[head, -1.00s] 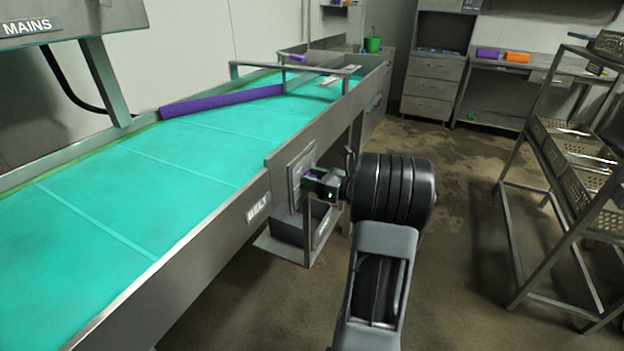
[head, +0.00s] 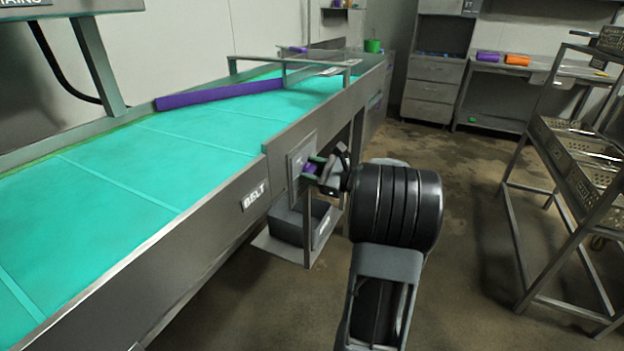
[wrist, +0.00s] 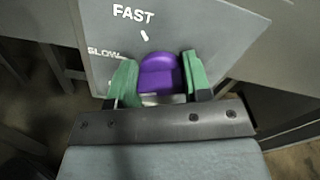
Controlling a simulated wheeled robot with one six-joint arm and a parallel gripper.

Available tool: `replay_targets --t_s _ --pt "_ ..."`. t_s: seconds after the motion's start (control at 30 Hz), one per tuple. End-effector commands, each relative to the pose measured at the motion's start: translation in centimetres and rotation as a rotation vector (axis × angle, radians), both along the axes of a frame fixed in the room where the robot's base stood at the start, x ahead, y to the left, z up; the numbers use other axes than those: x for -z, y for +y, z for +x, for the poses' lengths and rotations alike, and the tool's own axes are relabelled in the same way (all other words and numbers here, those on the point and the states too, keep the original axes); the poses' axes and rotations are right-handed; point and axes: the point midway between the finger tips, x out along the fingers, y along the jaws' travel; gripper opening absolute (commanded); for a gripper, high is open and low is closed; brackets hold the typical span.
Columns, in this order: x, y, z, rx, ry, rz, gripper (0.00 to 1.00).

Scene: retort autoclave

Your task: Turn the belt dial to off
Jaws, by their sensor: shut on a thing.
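The belt dial is a purple knob (wrist: 159,74) on a grey metal plate (wrist: 205,30) marked FAST and SLOW in the wrist view; no OFF mark shows there. My gripper (wrist: 158,80) has green fingers on both sides of the knob and is shut on it. In the head view the knob (head: 311,168) shows as a small purple patch between my gripper's fingers (head: 314,166), against the plate (head: 297,160) on the conveyor's side. The knob's pointer cannot be made out. A white tick stands under the word FAST.
A grey bin (head: 288,225) sits below the plate. A rack with perforated trays (head: 575,155) stands at right. Floor between is open.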

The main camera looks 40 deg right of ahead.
Motion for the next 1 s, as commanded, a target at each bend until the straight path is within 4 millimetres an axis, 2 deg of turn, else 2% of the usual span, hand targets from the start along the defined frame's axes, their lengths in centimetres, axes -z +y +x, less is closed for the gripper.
replay_targets --t_s 0.03,0.43,1.0 --pt "0.54 0.03 -0.02 0.000 -0.020 -0.035 0.21" --pt "0.37 0.10 -0.05 -0.001 -0.132 -0.248 0.21" --pt "0.11 0.09 -0.05 0.000 -0.169 -0.317 0.21"
